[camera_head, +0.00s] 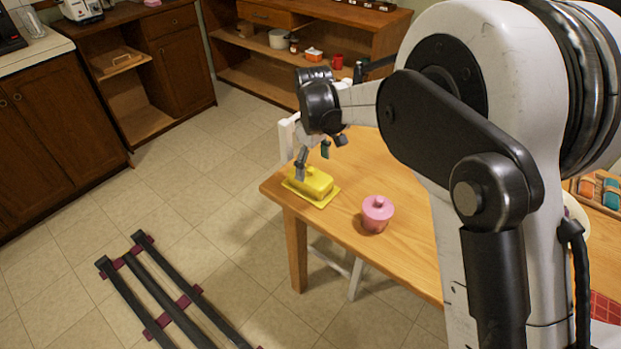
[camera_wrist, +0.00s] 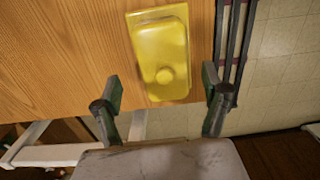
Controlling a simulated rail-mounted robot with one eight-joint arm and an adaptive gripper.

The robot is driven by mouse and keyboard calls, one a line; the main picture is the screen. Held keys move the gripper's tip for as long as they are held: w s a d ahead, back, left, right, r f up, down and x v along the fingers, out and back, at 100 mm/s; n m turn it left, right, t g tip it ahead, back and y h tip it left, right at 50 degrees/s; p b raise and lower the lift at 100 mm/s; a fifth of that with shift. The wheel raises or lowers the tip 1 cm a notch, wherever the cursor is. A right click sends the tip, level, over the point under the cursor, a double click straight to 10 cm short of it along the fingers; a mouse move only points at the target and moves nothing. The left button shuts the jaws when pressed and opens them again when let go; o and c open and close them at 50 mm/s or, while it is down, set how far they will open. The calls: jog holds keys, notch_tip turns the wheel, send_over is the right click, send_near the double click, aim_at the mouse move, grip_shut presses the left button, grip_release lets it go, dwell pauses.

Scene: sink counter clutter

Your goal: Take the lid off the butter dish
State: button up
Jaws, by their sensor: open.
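The yellow butter dish (camera_head: 311,187) sits near the left corner of the wooden table in the head view. Its lid (camera_head: 314,180) has a small raised knob on top and rests on a flat yellow base plate (camera_head: 326,200). In the wrist view, the lid (camera_wrist: 160,50) lies ahead of my gripper, with its knob (camera_wrist: 165,76) toward the gripper. My gripper (camera_wrist: 162,95) is open and empty, one finger on either side of the dish's near end. In the head view, my gripper (camera_head: 313,164) is just above and beside the dish. I cannot tell whether it touches the lid.
A pink lidded pot (camera_head: 377,213) stands on the table (camera_head: 408,180) to the right of the dish. A white chair (camera_head: 287,138) is at the table's far side. The table's left edge is close to the dish. Dark rails (camera_head: 160,290) lie on the tiled floor.

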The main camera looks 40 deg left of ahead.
aim_at(310, 169)
jog(key=f, duration=0.4)
jog(key=shift+s+a+f, duration=0.2)
jog(key=shift+a+f, duration=0.1)
jog(key=shift+f, duration=0.1)
jog(key=c, duration=1.4)
